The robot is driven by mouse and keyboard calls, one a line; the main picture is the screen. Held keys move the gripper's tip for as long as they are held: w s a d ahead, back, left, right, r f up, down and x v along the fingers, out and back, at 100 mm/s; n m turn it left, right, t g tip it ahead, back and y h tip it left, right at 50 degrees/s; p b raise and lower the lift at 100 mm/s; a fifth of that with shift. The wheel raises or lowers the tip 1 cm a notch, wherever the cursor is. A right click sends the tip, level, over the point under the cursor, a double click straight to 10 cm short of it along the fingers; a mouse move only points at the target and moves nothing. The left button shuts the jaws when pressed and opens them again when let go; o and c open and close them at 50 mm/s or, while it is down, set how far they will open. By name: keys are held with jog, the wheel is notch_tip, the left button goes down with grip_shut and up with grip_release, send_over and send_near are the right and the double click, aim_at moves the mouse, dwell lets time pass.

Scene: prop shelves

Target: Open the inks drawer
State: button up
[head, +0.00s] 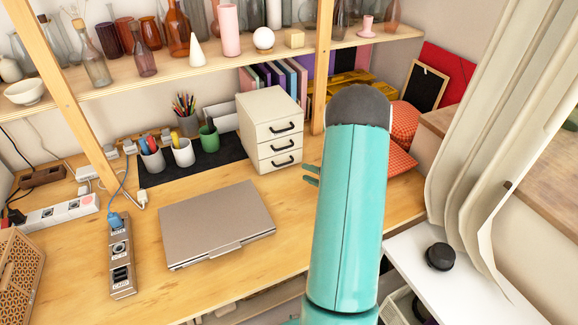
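A cream drawer unit (254,106) stands on the wooden desk, left of my arm. It has three drawers, a top drawer (281,122), a middle drawer (280,143) and a bottom drawer (279,163), each with a black bar handle. All three look shut. I see no readable label, so I cannot tell which is the inks drawer. Two teal fingers of my gripper (311,175) stick out left of my arm, to the right of the bottom drawer and apart from it. A gap shows between them, and they look empty. The rest of my gripper is hidden behind my arm.
A closed laptop (216,223) lies on the desk in front of the drawer unit. Cups (183,153) stand on a dark mat to its left. A shelf of glassware (175,32) runs above. A wooden post (321,68) rises behind the unit. Pale hanging sheets (500,130) are at right.

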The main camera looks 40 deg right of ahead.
jog(key=x, duration=0.8)
jog(key=shift+w+a, duration=0.1)
jog(key=shift+w, duration=0.3)
grip_shut()
